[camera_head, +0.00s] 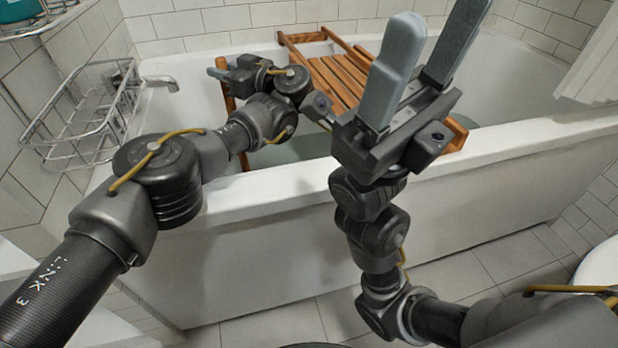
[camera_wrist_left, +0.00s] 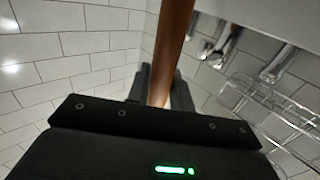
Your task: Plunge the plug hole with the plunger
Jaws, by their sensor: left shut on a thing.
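The plunger shows as a brown wooden handle (camera_head: 228,98) at the left end of the bathtub in the head view. My left gripper (camera_head: 222,73) is shut on it, over the tub. In the left wrist view the handle (camera_wrist_left: 172,50) runs between the two fingers (camera_wrist_left: 162,88). The plunger's cup cannot be made out; the tub's front wall and my arm cover the lower part. The plug hole is not visible in either view. My right gripper (camera_head: 436,40) is raised in front of the tub, with its grey fingers apart and nothing between them.
A slatted wooden rack (camera_head: 338,80) sits in the white bathtub (camera_head: 255,207), close to my left gripper. A metal tap (camera_head: 160,83) and a wire basket (camera_head: 75,125) are on the left wall. A white curtain (camera_head: 595,70) hangs at the right.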

